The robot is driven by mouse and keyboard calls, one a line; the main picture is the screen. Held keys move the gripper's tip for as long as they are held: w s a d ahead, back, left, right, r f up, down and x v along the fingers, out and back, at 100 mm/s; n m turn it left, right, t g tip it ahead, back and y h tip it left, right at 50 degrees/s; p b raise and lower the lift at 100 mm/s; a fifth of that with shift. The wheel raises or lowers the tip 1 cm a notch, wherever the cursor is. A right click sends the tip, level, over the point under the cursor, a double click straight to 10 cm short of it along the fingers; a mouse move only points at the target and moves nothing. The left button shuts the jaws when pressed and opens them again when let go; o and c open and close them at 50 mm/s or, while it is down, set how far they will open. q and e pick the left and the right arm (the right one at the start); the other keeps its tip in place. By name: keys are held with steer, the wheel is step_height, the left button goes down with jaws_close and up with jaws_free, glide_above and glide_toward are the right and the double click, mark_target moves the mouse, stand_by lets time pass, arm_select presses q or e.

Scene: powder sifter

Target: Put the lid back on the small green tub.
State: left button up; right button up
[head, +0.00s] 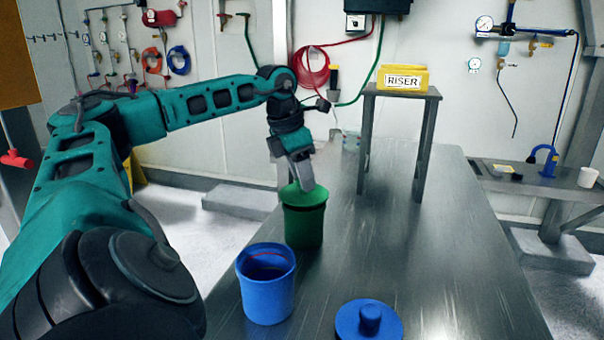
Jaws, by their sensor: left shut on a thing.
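The small green tub (304,228) stands upright on the metal table. Its green lid (312,196) is at the tub's mouth, covering the top. I cannot tell whether it is fully seated or just above the rim. My left gripper (302,184) points down from above and is shut on the green lid; its fingertips hide the lid's knob. My right gripper is not in view.
An open blue tub (266,299) stands in front of the green tub. A blue lid with a knob (368,325) lies at the table's front. The metal table (440,250) is clear on the right.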

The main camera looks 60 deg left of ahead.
arm_select(q)
steer(key=shift+f, duration=0.1)
stand_by(0.7)
steer(key=o, duration=1.1)
steer(key=shift+o, duration=0.6)
steer(key=o, duration=0.4)
